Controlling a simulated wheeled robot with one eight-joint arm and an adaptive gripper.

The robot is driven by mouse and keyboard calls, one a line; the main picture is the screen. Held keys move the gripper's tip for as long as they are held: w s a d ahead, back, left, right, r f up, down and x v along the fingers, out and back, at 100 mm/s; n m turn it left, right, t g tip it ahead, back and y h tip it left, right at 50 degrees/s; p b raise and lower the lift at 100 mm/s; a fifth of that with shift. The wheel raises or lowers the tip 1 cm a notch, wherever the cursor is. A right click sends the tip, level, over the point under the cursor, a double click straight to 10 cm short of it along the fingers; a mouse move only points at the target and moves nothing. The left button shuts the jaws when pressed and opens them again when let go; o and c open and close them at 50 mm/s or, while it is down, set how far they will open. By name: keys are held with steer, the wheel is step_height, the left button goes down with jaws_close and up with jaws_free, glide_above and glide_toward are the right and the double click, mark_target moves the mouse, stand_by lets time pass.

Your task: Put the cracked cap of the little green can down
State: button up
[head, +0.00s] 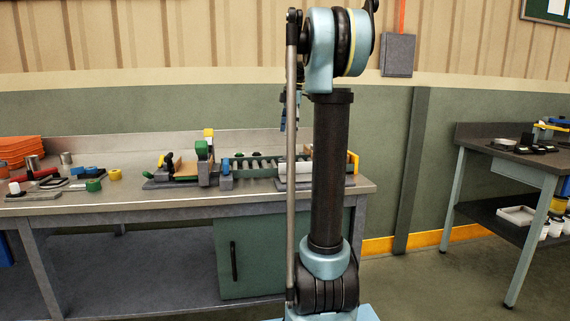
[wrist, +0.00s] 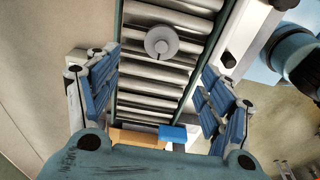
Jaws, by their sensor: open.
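My gripper (wrist: 160,88) is open and empty, with its blue-padded fingers spread on both sides of the roller track (wrist: 147,72). In the wrist view a pale grey round piece (wrist: 161,43), with a small centre and a dark slit, lies over the rollers beyond the fingertips. It may be the cracked cap, but I cannot tell for sure. In the head view my gripper (head: 284,122) hangs above the bench, partly hidden by my arm. A small green cylinder (head: 93,185) stands on the bench at the left; I cannot tell whether it is the can.
The bench (head: 200,197) carries the roller track (head: 257,166), orange trays (head: 20,148), a yellow ring (head: 115,174) and tools at the left. A blue block (wrist: 173,133) shows near my wrist. A second table (head: 490,151) stands at the right.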

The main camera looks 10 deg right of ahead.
mark_target(285, 160)
steer(key=shift+a+f, duration=0.2)
steer(key=shift+f, duration=1.5)
steer(key=shift+a+f, duration=0.2)
steer(key=shift+f, duration=1.55)
steer(key=shift+a+f, duration=0.2)
steer(key=shift+f, duration=1.5)
steer(key=c, duration=0.9)
steer(key=shift+o, duration=0.2)
